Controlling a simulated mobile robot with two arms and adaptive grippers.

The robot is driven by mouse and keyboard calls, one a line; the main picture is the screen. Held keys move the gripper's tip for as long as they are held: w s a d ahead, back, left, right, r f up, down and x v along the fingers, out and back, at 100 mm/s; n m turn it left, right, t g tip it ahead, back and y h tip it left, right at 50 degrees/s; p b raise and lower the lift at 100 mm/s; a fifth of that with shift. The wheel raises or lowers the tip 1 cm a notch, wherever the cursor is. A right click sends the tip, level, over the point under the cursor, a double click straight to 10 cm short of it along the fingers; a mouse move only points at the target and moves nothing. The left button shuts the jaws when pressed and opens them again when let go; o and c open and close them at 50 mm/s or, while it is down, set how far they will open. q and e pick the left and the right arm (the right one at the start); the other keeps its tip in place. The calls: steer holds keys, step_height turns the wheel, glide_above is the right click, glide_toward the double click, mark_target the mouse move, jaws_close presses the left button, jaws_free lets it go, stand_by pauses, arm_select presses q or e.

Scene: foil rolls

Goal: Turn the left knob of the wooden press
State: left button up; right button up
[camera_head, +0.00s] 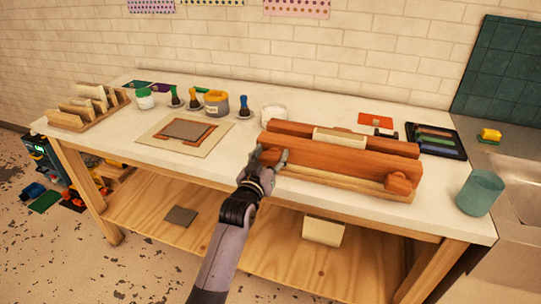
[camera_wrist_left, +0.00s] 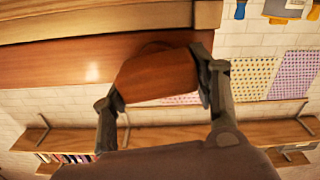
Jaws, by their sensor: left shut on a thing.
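The wooden press (camera_head: 335,160) lies near the front edge of the white table, with reddish-brown rails on a pale base. Its right knob (camera_head: 400,182) shows at the right end. My left gripper (camera_head: 269,158) is at the press's left end, shut on the left knob, and hides most of it in the head view. In the left wrist view the reddish-brown left knob (camera_wrist_left: 155,76) sits between the two fingers of the left gripper (camera_wrist_left: 158,82), tilted in that picture. My right gripper is not in view.
The white table (camera_head: 120,141) also holds a mat with a grey plate (camera_head: 187,129), a tan jar (camera_head: 216,102), a wooden rack (camera_head: 88,108) and a black tray (camera_head: 437,141). A teal cup (camera_head: 480,192) stands at the right front corner. A sink (camera_head: 520,180) is beyond it.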

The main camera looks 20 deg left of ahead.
arm_select(q)
steer(key=shift+d+r+m+p, duration=0.1)
steer(key=shift+r+m+p, duration=0.1)
steer(key=shift+m+p, duration=0.4)
steer(key=shift+m, duration=0.6)
steer(key=shift+f+m, duration=0.2)
steer(key=shift+m, duration=0.4)
steer(key=shift+d, duration=0.1)
steer(key=o, duration=1.2)
steer(key=shift+c, duration=0.2)
